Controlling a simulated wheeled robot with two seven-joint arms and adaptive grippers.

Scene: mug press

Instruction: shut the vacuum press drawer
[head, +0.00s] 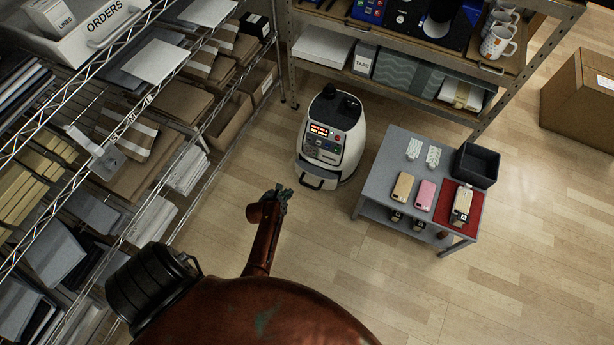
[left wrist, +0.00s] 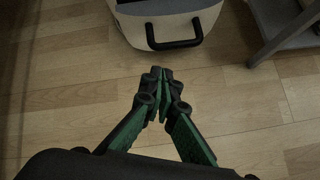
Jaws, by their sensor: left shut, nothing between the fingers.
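The vacuum press (head: 337,143) is a white rounded machine with a black top and a lit red display, standing on the floor. Its drawer (head: 321,183) is low on the front and appears to stick out a little. In the left wrist view the drawer front (left wrist: 133,27) carries a dark bar handle (left wrist: 174,44). My left gripper (head: 281,191) is shut and empty, in front of the press and left of the drawer in the head view. In the left wrist view its fingertips (left wrist: 160,83) are together, below and apart from the handle. My right gripper is not in view.
A small grey table (head: 382,180) with phone cases and a black bin (head: 477,165) stands right of the press. A wire rack (head: 150,95) fills the left side. A shelf unit (head: 400,85) stands behind. Wooden floor (head: 340,235) is clear in front.

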